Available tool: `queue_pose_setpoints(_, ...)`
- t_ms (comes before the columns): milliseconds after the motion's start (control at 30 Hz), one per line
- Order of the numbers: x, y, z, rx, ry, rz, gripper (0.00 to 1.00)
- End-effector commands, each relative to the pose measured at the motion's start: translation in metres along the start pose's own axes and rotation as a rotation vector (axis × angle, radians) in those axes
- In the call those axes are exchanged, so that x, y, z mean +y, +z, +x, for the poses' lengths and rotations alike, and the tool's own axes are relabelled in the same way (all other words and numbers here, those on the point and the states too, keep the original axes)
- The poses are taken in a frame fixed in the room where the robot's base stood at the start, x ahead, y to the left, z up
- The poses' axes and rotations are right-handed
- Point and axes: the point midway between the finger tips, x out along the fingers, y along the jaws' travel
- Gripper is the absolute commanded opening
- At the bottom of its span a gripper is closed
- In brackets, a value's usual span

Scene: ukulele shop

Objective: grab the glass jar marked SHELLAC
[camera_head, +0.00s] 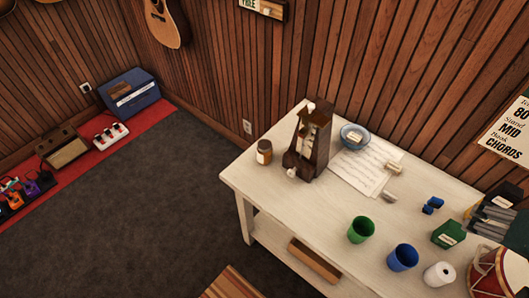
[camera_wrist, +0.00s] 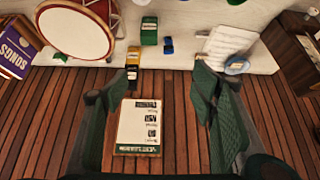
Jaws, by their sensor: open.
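A small amber-brown jar (camera_head: 264,152) with a pale label stands upright near the left end of the white table (camera_head: 243,180), just left of a dark wooden metronome (camera_head: 313,140). Its label is too small to read, so I cannot confirm SHELLAC. I cannot make out the jar in the wrist view. The wood-panelled wall and a poster (camera_wrist: 137,130) show beyond the gap. The gripper is apart from the jar.
Right of the metronome are a blue glass bowl (camera_head: 355,136) and sheet music (camera_head: 366,168). A green cup (camera_head: 361,231), blue cup (camera_head: 403,257), white roll (camera_head: 439,274), green box (camera_head: 448,234) and drum (camera_head: 496,272) crowd the right end. Bare tabletop lies in front of the jar.

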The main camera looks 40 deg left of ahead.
Motion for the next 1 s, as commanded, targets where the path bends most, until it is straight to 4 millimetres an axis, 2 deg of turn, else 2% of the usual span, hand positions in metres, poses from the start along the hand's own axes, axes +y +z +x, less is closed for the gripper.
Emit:
queue_pose_setpoints(367,-0.033,-0.034,-0.001,-0.047,-0.043,-0.103,0.57)
queue_pose_setpoints(667,-0.085,-0.074,0.0,-0.109,-0.1,-0.247,0.57)
queue_pose_setpoints(1000,-0.154,-0.113,0.007,-0.177,-0.163,-0.419,0.57)
